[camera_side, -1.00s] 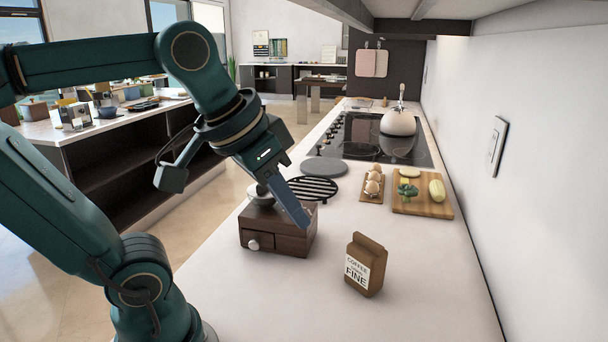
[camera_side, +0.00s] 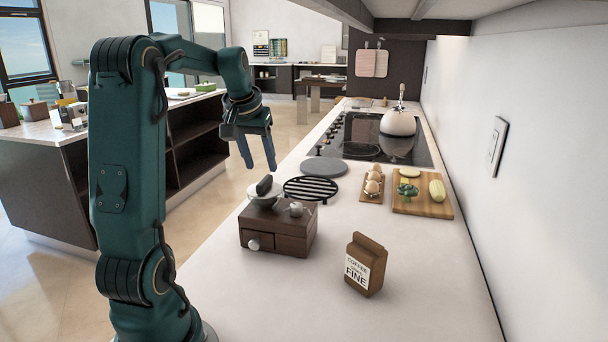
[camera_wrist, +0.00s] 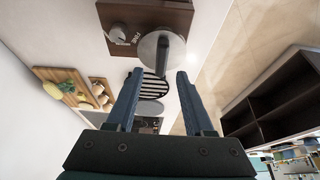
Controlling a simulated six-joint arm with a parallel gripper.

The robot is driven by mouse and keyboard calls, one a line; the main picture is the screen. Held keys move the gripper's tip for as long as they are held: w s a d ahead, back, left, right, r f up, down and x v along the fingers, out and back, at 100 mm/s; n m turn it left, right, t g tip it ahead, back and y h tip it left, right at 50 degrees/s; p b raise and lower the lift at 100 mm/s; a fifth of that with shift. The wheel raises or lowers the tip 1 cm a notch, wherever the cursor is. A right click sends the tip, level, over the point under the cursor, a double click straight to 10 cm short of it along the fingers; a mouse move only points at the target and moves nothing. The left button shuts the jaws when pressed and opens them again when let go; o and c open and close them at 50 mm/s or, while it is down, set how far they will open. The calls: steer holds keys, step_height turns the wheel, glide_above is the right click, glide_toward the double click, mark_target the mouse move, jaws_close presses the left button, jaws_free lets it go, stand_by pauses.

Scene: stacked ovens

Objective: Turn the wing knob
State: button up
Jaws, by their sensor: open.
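A brown wooden box (camera_side: 285,228), like a coffee grinder, stands on the counter. On its top are a pale round dome (camera_side: 257,200) with a dark wing-like bar (camera_side: 264,186) and a small silver knob (camera_side: 296,209). In the wrist view the bar (camera_wrist: 163,52) crosses a round disc, and the small knob (camera_wrist: 118,33) sits beside lettering that seems to read FINE. I cannot tell surely which one the task calls the wing knob. My gripper (camera_side: 262,168) is open and empty above the dome, apart from it. Its fingers (camera_wrist: 159,73) spread on both sides in the wrist view.
A brown coffee bag (camera_side: 366,265) marked FINE stands to the right of the box. Behind are a striped black trivet (camera_side: 311,188), a grey round plate (camera_side: 323,167), an egg tray (camera_side: 372,187) and a cutting board (camera_side: 423,208). The front counter is clear.

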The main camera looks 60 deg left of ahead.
mark_target(264, 180)
steer(key=shift+x, duration=2.5)
steer(key=shift+s, duration=0.1)
jaws_close()
